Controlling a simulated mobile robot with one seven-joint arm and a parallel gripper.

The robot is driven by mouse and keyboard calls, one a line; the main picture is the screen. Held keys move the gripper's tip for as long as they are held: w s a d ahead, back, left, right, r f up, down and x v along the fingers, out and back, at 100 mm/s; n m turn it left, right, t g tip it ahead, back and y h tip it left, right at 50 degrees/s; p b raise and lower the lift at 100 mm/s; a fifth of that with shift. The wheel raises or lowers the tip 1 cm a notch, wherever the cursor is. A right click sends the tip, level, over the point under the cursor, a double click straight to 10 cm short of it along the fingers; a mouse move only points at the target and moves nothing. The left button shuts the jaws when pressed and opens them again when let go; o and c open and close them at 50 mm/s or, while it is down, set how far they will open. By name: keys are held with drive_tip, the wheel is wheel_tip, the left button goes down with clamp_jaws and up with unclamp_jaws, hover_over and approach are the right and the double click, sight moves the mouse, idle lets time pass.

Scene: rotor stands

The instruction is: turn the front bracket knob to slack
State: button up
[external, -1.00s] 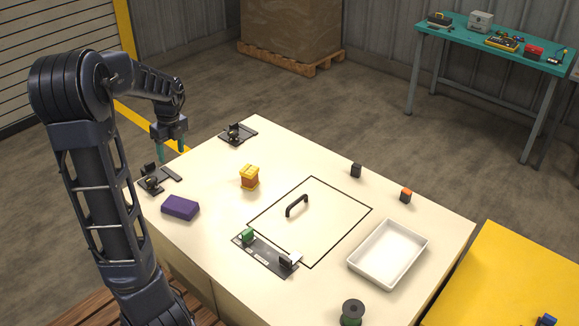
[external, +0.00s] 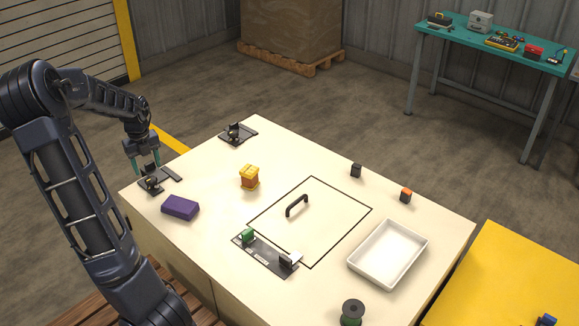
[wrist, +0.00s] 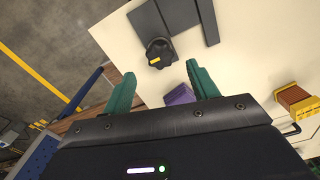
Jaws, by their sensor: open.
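The front bracket (external: 168,173) is a dark plate at the left corner of the table, with a black knob (external: 151,184) on it. In the wrist view the knob (wrist: 160,52) is round and ridged with a yellow mark, beside the dark bracket plate (wrist: 178,14). My gripper (external: 147,170) is open, its green fingers pointing down close above the front bracket. In the wrist view my gripper (wrist: 163,85) is empty, and the knob appears beyond the fingertips, roughly centred between them. The exact height gap cannot be told.
A purple block (external: 180,208) lies close by on the near side. A second similar bracket (external: 237,134) sits at the back corner. An orange and yellow box (external: 249,177) stands further in. A white tray (external: 388,254) is at the right.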

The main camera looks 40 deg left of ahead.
sight(151, 179)
drive_tip(key=shift+f, duration=2.65)
drive_tip(key=c, duration=1)
